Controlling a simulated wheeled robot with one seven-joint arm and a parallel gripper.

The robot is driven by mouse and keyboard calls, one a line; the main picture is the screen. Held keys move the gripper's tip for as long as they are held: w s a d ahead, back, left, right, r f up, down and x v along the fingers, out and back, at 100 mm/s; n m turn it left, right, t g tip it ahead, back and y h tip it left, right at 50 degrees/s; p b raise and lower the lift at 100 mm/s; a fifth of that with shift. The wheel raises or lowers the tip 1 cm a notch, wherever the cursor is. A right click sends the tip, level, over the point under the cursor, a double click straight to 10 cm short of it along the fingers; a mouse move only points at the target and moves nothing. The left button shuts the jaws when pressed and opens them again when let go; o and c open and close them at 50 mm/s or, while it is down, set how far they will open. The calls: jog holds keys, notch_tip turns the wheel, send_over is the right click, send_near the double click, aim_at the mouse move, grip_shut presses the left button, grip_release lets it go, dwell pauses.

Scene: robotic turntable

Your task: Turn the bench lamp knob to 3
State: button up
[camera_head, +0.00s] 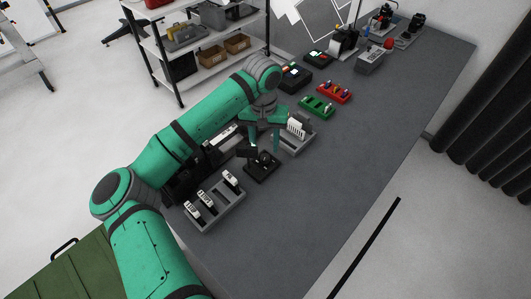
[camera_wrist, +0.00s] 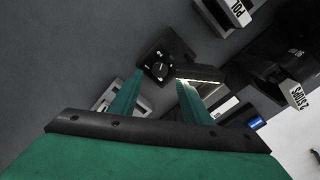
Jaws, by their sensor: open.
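The bench lamp is a small black unit (camera_head: 261,168) on the grey bench, just below my gripper in the head view. In the wrist view its round black knob (camera_wrist: 159,69) sits on a dark square plate with small white numerals; 1 and 2 can be made out, and the knob's exact setting is too small to read. A lit white strip (camera_wrist: 203,80) shows beside the plate. My gripper (camera_head: 264,147) is open and points down over the unit. In the wrist view the fingers (camera_wrist: 160,80) lie on either side of the knob in the picture; contact cannot be told.
A grey tray with labelled white-fronted pieces (camera_head: 213,208) stands at the lower left. A grey rack with white cards (camera_head: 296,132) is close behind the lamp. Green (camera_head: 317,106) and red (camera_head: 334,92) trays lie farther back. The bench's right side is clear.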

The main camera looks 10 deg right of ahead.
aim_at(265, 157)
jog(key=shift+f, duration=2.7)
jog(key=shift+c, duration=0.3)
jog(key=c, duration=1)
